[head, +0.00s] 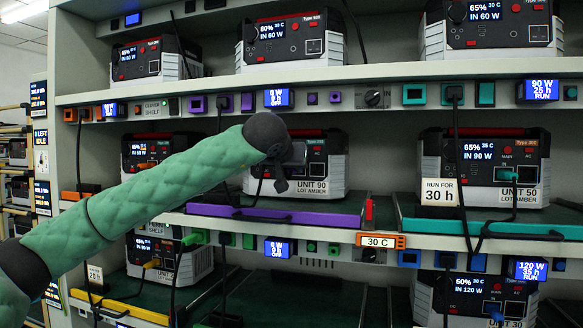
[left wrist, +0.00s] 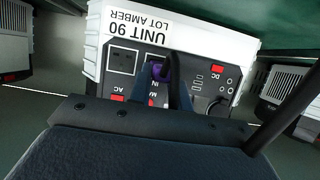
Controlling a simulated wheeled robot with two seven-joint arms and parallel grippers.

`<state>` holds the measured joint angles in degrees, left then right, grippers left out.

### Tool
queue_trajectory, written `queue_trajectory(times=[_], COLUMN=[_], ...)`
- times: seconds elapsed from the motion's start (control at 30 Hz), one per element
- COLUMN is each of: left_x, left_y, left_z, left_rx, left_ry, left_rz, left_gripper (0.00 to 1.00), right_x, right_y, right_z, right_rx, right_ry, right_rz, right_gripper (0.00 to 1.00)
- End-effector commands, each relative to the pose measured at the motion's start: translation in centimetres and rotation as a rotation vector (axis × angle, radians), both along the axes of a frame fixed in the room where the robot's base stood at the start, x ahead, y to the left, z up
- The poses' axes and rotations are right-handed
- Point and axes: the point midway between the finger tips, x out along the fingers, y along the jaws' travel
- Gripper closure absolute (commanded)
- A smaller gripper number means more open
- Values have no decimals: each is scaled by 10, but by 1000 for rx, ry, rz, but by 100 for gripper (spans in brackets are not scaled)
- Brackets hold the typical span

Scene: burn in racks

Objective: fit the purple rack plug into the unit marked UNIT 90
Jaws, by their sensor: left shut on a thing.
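The unit marked UNIT 90, LOT AMBER (head: 335,178) stands on the middle shelf behind a purple shelf strip. My left gripper (head: 281,172) is in front of its face and hides much of it. The left wrist view shows this unit (left wrist: 215,47) upside down, with its label, AC outlet and DC ports. There my left gripper (left wrist: 168,88) is shut on the purple plug (left wrist: 157,71), which is at the socket beside the word IN. I cannot tell how deep the plug sits. A dark cable bends over it. My right gripper is not in view.
To the right stands another unit (head: 480,160) with a cable plugged in and a RUN FOR 30 h card (head: 440,192). The purple strip (head: 270,215) runs below the middle unit. A 30 C tag (head: 381,240) hangs lower. Cables hang across the shelf fronts.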

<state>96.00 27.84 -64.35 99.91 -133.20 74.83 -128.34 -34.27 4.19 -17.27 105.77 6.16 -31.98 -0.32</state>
Motion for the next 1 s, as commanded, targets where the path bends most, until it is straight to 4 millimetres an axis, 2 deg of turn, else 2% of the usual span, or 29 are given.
queue_trajectory(times=[0.03, 0.07, 0.13, 0.2, 0.57, 1.0], left_x=[1, 2, 1, 1, -3, -56], left_y=[0, 0, 0, 0, 1, 19], left_z=[0, 0, 0, 0, 2, 25], left_rx=[-1, -1, 0, 0, 1, 0], left_ry=[0, 0, 0, 0, -1, -2], left_rz=[1, 1, 1, 0, 0, 1], left_gripper=[100, 79, 65, 55, 55, 55], right_x=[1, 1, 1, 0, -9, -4], right_y=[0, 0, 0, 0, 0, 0], right_z=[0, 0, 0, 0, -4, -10], right_rx=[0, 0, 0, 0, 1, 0], right_ry=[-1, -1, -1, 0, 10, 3], right_rz=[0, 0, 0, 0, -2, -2], right_gripper=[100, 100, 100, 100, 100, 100])
